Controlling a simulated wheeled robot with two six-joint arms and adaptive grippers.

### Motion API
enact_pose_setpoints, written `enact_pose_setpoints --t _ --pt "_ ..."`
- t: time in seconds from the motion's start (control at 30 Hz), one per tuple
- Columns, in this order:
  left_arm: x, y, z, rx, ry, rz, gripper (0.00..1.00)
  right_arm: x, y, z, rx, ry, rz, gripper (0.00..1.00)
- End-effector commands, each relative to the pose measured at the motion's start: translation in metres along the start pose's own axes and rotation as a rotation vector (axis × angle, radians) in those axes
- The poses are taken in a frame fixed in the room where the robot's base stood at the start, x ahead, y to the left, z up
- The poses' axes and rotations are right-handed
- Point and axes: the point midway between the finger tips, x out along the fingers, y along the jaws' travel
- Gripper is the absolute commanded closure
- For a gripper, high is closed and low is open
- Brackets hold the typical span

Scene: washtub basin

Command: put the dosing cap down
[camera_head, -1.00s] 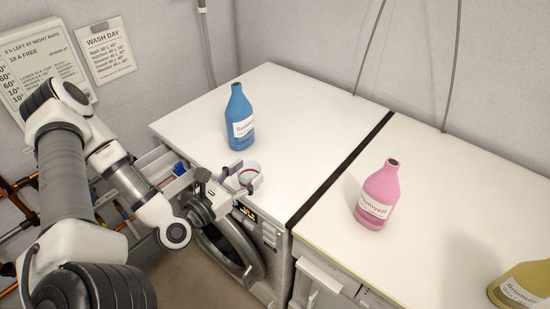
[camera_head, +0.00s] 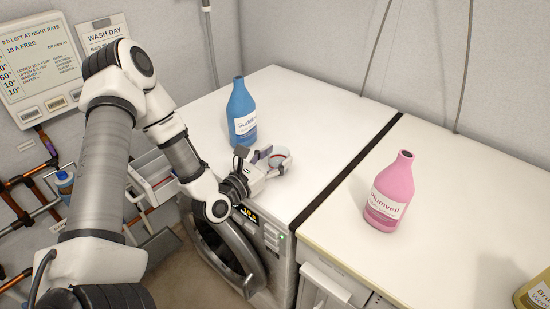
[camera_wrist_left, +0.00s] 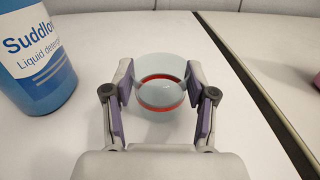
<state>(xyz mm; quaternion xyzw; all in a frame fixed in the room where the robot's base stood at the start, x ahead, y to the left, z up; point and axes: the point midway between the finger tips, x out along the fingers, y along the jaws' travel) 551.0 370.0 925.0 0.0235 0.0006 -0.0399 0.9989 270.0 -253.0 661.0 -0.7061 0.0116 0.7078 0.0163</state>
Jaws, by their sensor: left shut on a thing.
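The dosing cap (camera_head: 281,154) is a clear, pale cup with a red ring. It also shows in the wrist view (camera_wrist_left: 160,66), between the purple-padded fingers. My left gripper (camera_head: 268,160) is shut on the cap, with a finger on each side of it (camera_wrist_left: 160,88). The cap is over the white top of the washing machine (camera_head: 305,115), near its front edge and just right of the blue detergent bottle (camera_head: 241,112). I cannot tell whether the cap touches the top. My right gripper is not in view.
The blue bottle (camera_wrist_left: 36,55) stands close on the left in the wrist view. A pink bottle (camera_head: 390,190) stands on the right-hand top, past a dark gap (camera_head: 350,168). A yellow bottle (camera_head: 535,294) is at the lower right. The top behind the cap is clear.

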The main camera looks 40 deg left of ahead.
Motion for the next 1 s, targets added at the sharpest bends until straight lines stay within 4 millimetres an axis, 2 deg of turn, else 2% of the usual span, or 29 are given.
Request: enact_pose_setpoints --t 0.23,0.27,0.3,0.33,0.63,0.73,0.87,1.0 --pt "0.0 0.0 -0.004 0.0 -0.001 0.0 0.65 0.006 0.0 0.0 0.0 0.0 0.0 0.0" --pt "0.0 0.0 -0.004 0.0 -0.001 0.0 0.4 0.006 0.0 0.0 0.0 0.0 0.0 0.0" --pt "0.0 0.0 -0.003 0.001 0.0 0.0 0.26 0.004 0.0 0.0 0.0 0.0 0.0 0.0" --pt "0.0 0.0 -0.003 0.001 0.0 0.0 0.19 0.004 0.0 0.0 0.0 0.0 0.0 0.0" --pt "0.0 0.0 -0.002 0.001 0.0 0.0 0.19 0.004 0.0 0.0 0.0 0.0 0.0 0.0" --pt "0.0 0.0 0.004 0.001 0.0 0.0 0.19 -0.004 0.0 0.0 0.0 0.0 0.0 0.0" --pt "-0.02 0.002 0.0 -0.006 0.002 0.005 0.19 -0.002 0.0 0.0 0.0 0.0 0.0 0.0" --pt "-0.05 0.002 0.002 -0.008 0.002 0.007 0.19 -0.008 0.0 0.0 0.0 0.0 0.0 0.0"
